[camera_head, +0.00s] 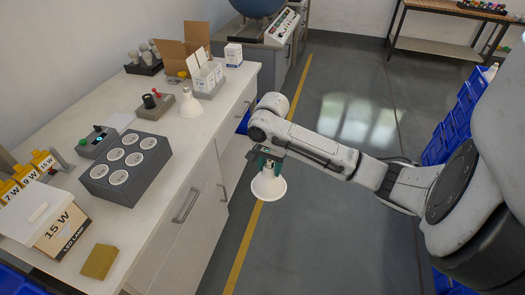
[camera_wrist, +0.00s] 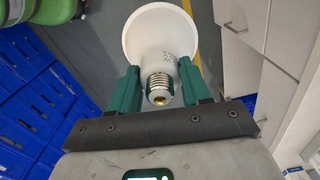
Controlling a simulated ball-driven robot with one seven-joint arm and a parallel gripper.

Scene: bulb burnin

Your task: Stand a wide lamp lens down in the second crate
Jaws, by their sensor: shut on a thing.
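A white wide lamp (camera_head: 268,187) hangs from my gripper (camera_head: 264,162) over the floor beside the bench, its wide lens end downward. In the wrist view, the green fingers of my gripper (camera_wrist: 160,88) are shut on either side of the lamp's neck (camera_wrist: 159,35), with the metal screw base towards the camera. Another white wide lamp (camera_head: 190,103) stands lens down on the bench. Blue crates (camera_head: 465,108) stand along the right side of the head view, partly hidden by my body. I cannot tell which is the second crate.
The bench (camera_head: 190,160) holds a grey socket block (camera_head: 125,165), a 15 W carton (camera_head: 45,220), a yellow sponge-like block (camera_head: 99,261) and an open cardboard box (camera_head: 185,50). The grey floor (camera_head: 330,235) is clear. A worktable (camera_head: 440,50) stands at the back.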

